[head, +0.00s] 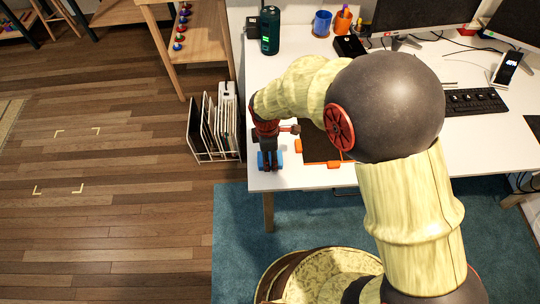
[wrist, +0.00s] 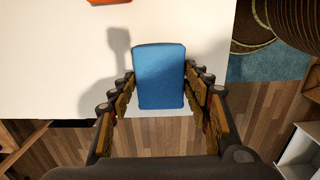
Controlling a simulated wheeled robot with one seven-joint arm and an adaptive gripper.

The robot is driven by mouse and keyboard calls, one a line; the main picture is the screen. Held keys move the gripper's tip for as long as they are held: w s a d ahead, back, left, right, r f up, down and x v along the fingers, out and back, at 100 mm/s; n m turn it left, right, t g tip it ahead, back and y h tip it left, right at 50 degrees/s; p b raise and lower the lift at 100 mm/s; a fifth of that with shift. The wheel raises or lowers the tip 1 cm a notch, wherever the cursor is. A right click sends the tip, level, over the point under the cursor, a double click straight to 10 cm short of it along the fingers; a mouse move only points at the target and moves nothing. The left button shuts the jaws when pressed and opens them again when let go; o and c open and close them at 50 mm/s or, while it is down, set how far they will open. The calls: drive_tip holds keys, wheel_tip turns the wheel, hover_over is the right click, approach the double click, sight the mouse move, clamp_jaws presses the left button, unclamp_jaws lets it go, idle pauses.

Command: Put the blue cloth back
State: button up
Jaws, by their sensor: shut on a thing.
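My gripper (head: 269,160) is at the left front corner of the white desk (head: 300,178), pointing down. The blue cloth (wrist: 160,78) looks like a folded blue block and sits between the fingers of my gripper (wrist: 160,92) in the wrist view. My gripper is shut on it. Blue shows on both sides of the fingers in the head view. The cloth is over the desk near its edge; I cannot tell whether it touches the desktop.
A dark tray-like item with orange corners (head: 322,148) lies right of my gripper. A white file rack (head: 214,130) stands on the floor left of the desk. A green bottle (head: 270,30), a blue cup (head: 322,22) and a keyboard (head: 476,102) are farther back. Open wooden floor (head: 100,220) lies left.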

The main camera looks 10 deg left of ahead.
drive_tip(key=o, duration=1)
drive_tip(key=d+r+m+t+p, duration=0.1)
drive_tip(key=d+r+m+p, duration=0.15)
drive_tip(key=r, duration=0.75)
drive_tip(key=d+r+m+p, duration=0.2)
drive_tip(key=d+r, duration=0.1)
drive_tip(key=r, duration=0.7)
drive_tip(key=s+d+r+m+t, duration=0.1)
drive_tip(key=s+d+r+m, duration=0.3)
drive_tip(key=d, duration=0.3)
drive_tip(key=s+d+r+m+t, duration=0.2)
drive_tip(key=s+d+r+m, duration=0.3)
drive_tip(key=d+r+m, duration=0.1)
drive_tip(key=s+d+r+m+t, duration=0.1)
drive_tip(key=s+d+r+m, duration=0.4)
drive_tip(key=d, duration=0.3)
drive_tip(key=shift+s+d+m, duration=0.25)
drive_tip(key=shift+m, duration=0.4)
